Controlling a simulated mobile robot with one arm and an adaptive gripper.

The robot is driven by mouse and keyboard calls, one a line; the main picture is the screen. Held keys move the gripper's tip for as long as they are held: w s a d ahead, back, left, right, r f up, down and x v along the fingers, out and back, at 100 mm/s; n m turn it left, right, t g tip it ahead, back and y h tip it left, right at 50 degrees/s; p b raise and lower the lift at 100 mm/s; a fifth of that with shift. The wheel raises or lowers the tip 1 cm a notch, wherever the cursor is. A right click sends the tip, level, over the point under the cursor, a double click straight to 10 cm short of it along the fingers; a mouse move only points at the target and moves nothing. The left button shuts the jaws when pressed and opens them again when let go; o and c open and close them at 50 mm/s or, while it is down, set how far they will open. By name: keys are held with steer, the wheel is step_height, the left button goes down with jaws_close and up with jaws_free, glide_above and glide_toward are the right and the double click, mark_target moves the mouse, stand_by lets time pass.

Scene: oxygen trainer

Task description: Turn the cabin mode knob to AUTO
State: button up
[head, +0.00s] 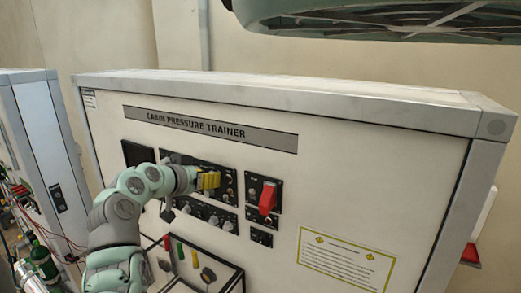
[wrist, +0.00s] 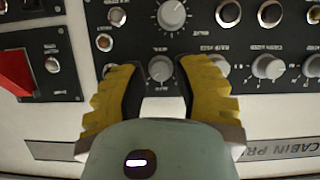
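My gripper (wrist: 158,80) is open, with one yellow finger on each side of a small round dark-grey knob (wrist: 160,68) on the black control panel (wrist: 200,45). A gap shows between this knob and each finger; I cannot tell the distance in depth. The labels are too small to read surely, so I cannot tell which knob is the cabin mode knob or where AUTO lies. In the head view my gripper (head: 209,181) is at the upper panel (head: 232,178) of the cabin pressure trainer (head: 350,165), and its fingers hide part of that panel.
A red guarded switch (head: 268,197) is right of the panel and also shows at left in the wrist view (wrist: 14,70). More knobs surround the fingers, including a larger grey knob (wrist: 172,14) and another (wrist: 268,66). A framed tray (head: 238,270) stands out below.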

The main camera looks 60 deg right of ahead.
jaws_close()
